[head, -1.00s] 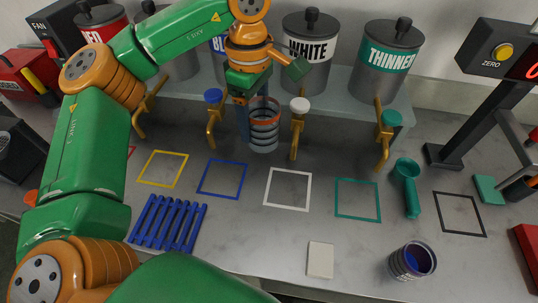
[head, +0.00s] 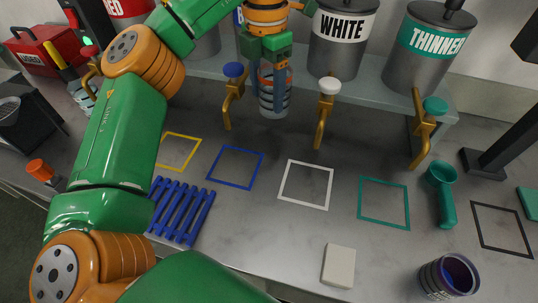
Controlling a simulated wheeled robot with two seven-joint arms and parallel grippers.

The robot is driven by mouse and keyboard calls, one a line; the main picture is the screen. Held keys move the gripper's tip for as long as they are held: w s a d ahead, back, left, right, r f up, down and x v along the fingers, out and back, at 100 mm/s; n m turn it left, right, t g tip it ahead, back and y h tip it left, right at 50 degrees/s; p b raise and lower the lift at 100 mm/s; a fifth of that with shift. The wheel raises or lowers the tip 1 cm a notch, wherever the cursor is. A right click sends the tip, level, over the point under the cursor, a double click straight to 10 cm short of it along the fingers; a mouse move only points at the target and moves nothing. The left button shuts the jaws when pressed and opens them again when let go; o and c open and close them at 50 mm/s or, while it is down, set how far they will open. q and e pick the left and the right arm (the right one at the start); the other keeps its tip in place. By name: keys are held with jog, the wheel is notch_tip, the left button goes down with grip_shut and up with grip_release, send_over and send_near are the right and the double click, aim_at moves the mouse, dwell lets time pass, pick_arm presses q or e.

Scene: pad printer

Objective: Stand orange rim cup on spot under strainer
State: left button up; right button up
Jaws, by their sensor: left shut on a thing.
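The orange rim cup (head: 273,103) is a clear cup with dark bands. My left gripper (head: 273,73) points down and is shut on it; the fingers cover part of its rim. The cup hangs upright between the blue-knobbed tap (head: 233,90) and the white-knobbed tap (head: 328,105), in front of the tin shelf. The strainer may be the mesh piece in the black stand (head: 25,128) at the far left, partly cut off by the frame; I cannot tell for sure. The spot under it is not clearly visible. My right gripper is not in view.
Coloured square outlines, such as the white one (head: 306,185), lie on the grey bench. A blue rack (head: 180,210), white block (head: 339,266), teal scoop (head: 442,192) and a cup with dark blue contents (head: 448,277) are in front. A red toolbox (head: 45,55) stands back left.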

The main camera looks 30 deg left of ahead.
pick_arm(q)
notch_tip(320, 180, down, 11)
jog(key=b, duration=0.3)
jog(key=shift+f+b, duration=0.35)
jog(key=shift+f, duration=1.8)
jog(key=o, duration=1.3)
jog(key=shift+f, duration=0.1)
jog(key=shift+o, duration=0.2)
